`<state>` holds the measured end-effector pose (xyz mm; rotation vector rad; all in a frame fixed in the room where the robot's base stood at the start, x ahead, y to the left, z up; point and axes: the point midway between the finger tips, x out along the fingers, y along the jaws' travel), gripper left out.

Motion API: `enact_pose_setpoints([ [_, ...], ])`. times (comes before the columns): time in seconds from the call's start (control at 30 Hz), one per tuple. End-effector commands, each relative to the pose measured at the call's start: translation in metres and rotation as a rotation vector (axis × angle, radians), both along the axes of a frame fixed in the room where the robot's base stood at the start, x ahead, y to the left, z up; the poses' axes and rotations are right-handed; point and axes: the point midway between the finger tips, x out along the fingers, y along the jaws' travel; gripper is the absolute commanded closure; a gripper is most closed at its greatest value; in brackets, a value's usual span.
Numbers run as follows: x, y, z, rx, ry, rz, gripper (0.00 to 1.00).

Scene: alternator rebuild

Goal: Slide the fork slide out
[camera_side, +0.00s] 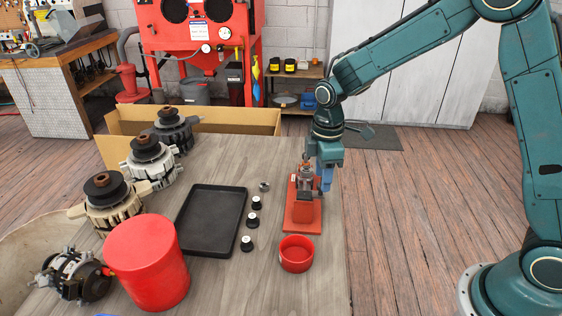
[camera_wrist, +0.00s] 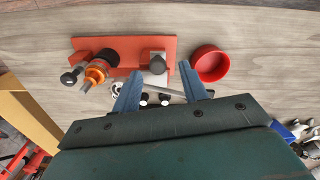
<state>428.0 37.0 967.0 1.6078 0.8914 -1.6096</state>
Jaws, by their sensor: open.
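A red fixture (camera_side: 303,216) stands on the bench below my arm. In the wrist view its red base plate (camera_wrist: 135,47) carries an orange-and-black round part (camera_wrist: 97,70) with a dark knob at one end. A grey block with a round end (camera_wrist: 157,64) sits at the other end. A thin pale bar (camera_wrist: 167,89) shows beside the plate between my fingers; I cannot tell surely whether it is the fork slide. My gripper (camera_side: 326,178) is open, its blue fingers (camera_wrist: 159,80) spread beside the fixture. In the side view it hides part of the fixture.
A red bowl (camera_side: 296,254) stands just in front of the fixture. Several small black-and-white parts (camera_side: 252,220) and a black tray (camera_side: 212,218) lie left of it. A red canister (camera_side: 147,264) and several alternators (camera_side: 107,200) are farther left.

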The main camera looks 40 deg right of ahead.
Motion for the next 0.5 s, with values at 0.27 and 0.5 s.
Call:
enact_pose_setpoints([
  [0.27,0.001,0.000,0.044,0.001,-0.006,0.001,0.57],
  [0.5,0.001,0.001,0.085,0.001,-0.004,0.002,0.57],
])
